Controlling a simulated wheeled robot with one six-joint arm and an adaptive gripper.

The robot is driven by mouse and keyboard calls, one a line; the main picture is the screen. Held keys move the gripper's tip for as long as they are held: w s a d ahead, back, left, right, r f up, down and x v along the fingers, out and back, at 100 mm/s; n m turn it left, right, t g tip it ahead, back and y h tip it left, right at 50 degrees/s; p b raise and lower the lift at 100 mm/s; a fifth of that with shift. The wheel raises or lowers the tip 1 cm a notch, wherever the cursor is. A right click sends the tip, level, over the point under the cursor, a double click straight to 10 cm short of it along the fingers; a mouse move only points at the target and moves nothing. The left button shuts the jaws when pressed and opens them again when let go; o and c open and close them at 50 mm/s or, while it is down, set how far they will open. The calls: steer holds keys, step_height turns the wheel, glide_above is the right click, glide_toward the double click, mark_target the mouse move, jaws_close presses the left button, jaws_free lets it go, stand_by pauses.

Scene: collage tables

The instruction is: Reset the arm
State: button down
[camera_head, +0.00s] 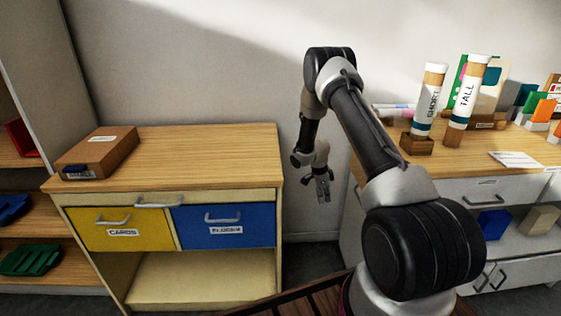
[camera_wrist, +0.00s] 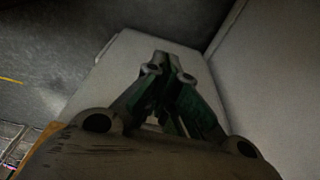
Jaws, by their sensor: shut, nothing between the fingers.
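My arm rises from the lower right in the head view and bends down at its far end. My gripper (camera_head: 323,190) hangs pointing down in the gap between the two cabinets, in front of the wall. In the wrist view my gripper (camera_wrist: 168,66) has its fingertips together, with nothing between them. It is apart from the furniture in the head view.
The left cabinet (camera_head: 215,150) has a yellow drawer (camera_head: 122,229) and a blue drawer (camera_head: 222,226), both closed, and a brown box (camera_head: 98,152) on top. The right cabinet (camera_head: 455,160) bears a short tube (camera_head: 429,97), a tall tube (camera_head: 467,95) and other items. Shelves (camera_head: 40,252) stand far left.

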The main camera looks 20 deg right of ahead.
steer(key=s+r+n+g, duration=0.2)
steer(key=s+n+g, duration=0.1)
steer(key=s+n, duration=0.65)
steer(key=s+a+r+n+t, duration=0.2)
steer(key=s+a+r+n, duration=0.2)
steer(key=s+r, duration=0.5)
steer(key=s+a+r+n+t+y, duration=0.1)
steer(key=s+a+r+n+t, duration=0.2)
steer(key=s+r, duration=0.6)
steer(key=s+a+r+n+t+y, duration=0.1)
steer(key=s+a+r+n, duration=0.3)
steer(key=r, duration=2.3)
steer(key=s+a+t, duration=0.1)
steer(key=s, duration=0.4)
steer(key=shift+s+n+t, duration=0.25)
steer(key=shift+n+t, duration=0.1)
steer(key=shift+t, duration=0.05)
steer(key=shift+a, duration=0.1)
